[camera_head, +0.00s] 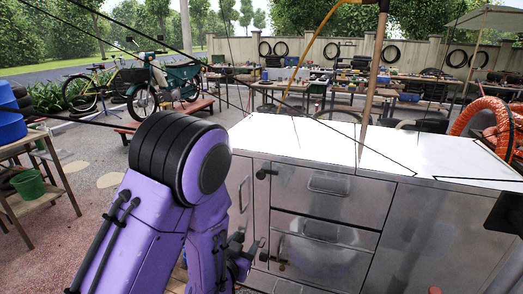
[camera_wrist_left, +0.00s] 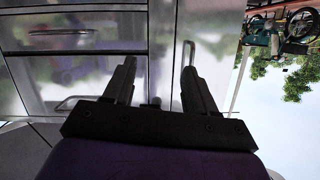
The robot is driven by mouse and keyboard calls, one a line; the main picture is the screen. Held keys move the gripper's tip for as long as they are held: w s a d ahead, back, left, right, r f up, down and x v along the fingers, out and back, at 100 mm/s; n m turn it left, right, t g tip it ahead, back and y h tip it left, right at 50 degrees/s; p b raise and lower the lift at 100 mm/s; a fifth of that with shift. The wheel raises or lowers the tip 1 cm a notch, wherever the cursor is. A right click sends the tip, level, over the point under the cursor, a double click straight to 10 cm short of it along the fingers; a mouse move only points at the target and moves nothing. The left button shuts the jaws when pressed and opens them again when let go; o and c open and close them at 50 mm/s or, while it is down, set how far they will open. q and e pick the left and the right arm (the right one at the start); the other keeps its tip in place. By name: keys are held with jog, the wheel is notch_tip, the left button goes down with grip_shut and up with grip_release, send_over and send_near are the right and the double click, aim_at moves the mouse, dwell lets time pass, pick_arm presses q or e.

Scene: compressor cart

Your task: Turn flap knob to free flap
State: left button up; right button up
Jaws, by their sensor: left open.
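The metal cart (camera_head: 331,198) has steel doors and drawer fronts. A dark knob-like fitting (camera_head: 266,173) sits at the upper left of its top drawer front. I cannot tell for sure which fitting is the flap knob. My left gripper (camera_head: 246,257) is low in front of the cart's left part, partly hidden by my purple arm. In the left wrist view the left gripper (camera_wrist_left: 160,66) is open, its two dark fingers apart and facing the steel front. A small dark fitting (camera_wrist_left: 155,101) shows between the finger bases. Nothing is seen held. My right gripper is not clearly in view.
Bar handles show on the steel front, one upright (camera_wrist_left: 187,52) near the fingers. The white cart top (camera_head: 300,137) carries a pole. A wooden stand (camera_head: 45,199) with blue bins is at the left. An orange hose (camera_head: 482,110) coils at the right.

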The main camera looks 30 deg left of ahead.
aim_at(260, 176)
pick_arm(q)
notch_tip(260, 176, up, 14)
jog(key=w+m+t+p, duration=0.2)
jog(key=w+t, duration=0.1)
jog(key=p+x, duration=0.1)
jog(key=x, duration=0.2)
jog(key=p+x, duration=0.1)
jog(key=x, duration=0.3)
jog(key=a+p+x, duration=0.1)
jog(key=x, duration=0.2)
jog(key=shift+w+r, duration=0.1)
jog(key=shift+w, duration=0.05)
pick_arm(e)
notch_tip(260, 176, up, 7)
jog(key=shift+w, duration=0.2)
pick_arm(q)
grip_shut()
